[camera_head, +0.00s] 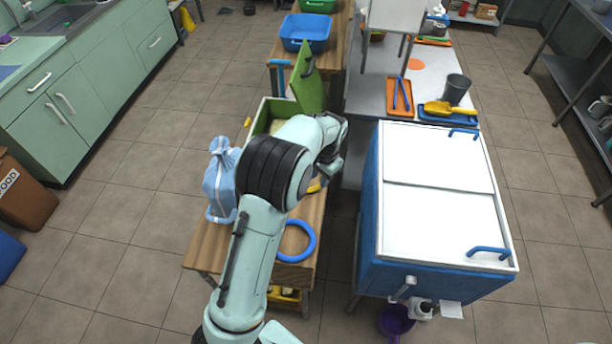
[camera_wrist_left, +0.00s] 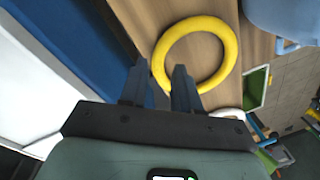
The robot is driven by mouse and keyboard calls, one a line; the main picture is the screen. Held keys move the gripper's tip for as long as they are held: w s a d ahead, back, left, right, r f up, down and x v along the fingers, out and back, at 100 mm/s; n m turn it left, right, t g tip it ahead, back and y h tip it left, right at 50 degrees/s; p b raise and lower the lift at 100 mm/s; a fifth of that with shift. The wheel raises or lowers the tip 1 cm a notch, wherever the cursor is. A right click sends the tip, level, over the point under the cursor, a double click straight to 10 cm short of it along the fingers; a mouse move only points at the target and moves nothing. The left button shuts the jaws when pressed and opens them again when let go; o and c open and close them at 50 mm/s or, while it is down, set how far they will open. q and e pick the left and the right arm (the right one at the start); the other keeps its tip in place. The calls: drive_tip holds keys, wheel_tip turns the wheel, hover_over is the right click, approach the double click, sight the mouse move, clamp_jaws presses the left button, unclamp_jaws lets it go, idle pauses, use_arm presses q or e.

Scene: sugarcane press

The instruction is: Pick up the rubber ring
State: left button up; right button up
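A yellow ring (camera_wrist_left: 233,50) lies on the wooden table in the left wrist view. In the head view only a bit of yellow (camera_head: 315,187) shows beside my arm, the rest hidden. A blue ring (camera_head: 312,243) lies flat near the table's front end. My left gripper (camera_wrist_left: 160,75) is open, its two dark fingers apart, with the near rim of the yellow ring showing between and just beyond the tips. I cannot tell whether the fingers are down around the rim. In the head view my own arm mostly hides this gripper. My right gripper is not in view.
A blue-wrapped bag (camera_head: 221,180) stands on the left of the wooden table (camera_head: 205,246). A green-sided box (camera_head: 262,118) is behind my arm. A blue and white chest (camera_head: 436,215) stands close on the right, across a narrow gap. Floor to the left is clear.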

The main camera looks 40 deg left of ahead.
sight(318, 185)
use_arm(q)
drive_tip(key=f, duration=0.4)
drive_tip(key=shift+w+a, duration=0.2)
clamp_jaws()
drive_tip(key=shift+r, duration=0.15)
